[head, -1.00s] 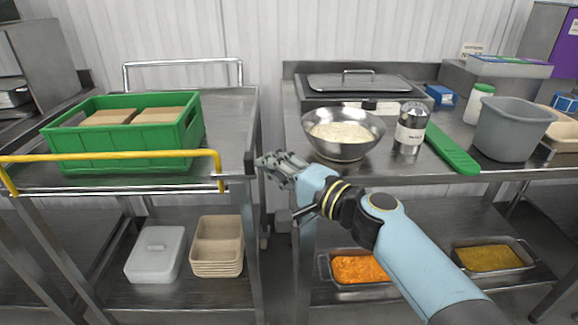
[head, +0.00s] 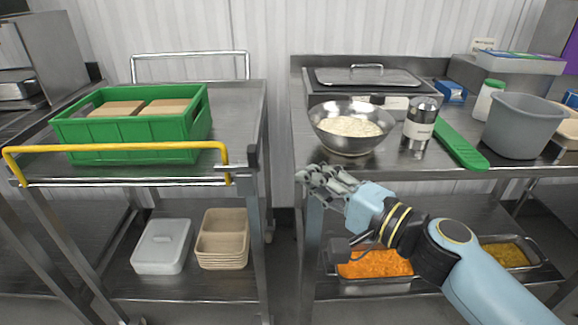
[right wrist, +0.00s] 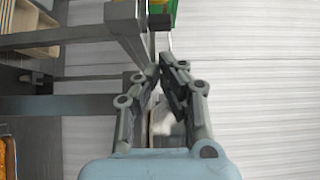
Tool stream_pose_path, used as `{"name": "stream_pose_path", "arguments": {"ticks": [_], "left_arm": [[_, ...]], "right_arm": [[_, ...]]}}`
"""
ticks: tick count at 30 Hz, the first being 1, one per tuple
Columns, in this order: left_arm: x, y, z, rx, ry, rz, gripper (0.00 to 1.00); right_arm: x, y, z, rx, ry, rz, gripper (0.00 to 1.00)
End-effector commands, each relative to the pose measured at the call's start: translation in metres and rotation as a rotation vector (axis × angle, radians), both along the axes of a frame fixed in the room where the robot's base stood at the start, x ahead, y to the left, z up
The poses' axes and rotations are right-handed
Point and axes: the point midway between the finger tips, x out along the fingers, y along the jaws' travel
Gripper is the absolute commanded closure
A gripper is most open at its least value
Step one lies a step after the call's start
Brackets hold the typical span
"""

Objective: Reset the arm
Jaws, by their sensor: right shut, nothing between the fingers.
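My right arm comes in from the lower right of the head view. Its gripper (head: 318,177) is in front of the right table's front edge, just below and left of the steel bowl of rice (head: 350,127). The fingers are shut and empty. In the right wrist view the two fingers of the right gripper (right wrist: 166,66) meet near their tips, with nothing held between them. My left gripper does not show in either view.
A green crate (head: 133,154) with tan boxes stands on the left cart with a yellow rail (head: 120,147). An orange food tray (head: 374,283) lies below. A gap separates cart and table.

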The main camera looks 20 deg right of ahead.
Motion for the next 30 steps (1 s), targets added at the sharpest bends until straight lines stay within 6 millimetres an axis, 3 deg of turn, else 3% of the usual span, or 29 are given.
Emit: {"name": "stream_pose_path", "arguments": {"ticks": [3,10,14,17,19,23,26,30], "left_arm": [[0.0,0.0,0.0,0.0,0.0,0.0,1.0],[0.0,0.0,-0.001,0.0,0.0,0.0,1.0],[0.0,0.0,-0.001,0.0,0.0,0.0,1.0],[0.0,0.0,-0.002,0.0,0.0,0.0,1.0],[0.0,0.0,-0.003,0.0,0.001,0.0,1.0],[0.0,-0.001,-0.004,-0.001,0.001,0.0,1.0],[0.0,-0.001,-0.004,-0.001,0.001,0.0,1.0],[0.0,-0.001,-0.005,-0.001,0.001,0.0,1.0]], "right_arm": [[-0.015,-0.008,0.0,-0.002,0.0,0.0,1.0],[-0.024,-0.013,-0.001,0.001,0.0,-0.002,1.0],[-0.028,-0.014,-0.03,-0.015,0.053,-0.01,1.0],[-0.038,-0.019,-0.086,-0.111,0.146,-0.018,1.0],[-0.054,-0.025,-0.14,-0.215,0.234,-0.018,1.0],[-0.101,-0.041,-0.239,-0.44,0.405,0.011,1.0],[-0.15,-0.054,-0.307,-0.62,0.527,0.063,1.0],[-0.235,-0.077,-0.387,-0.881,0.682,0.188,1.0]]}}
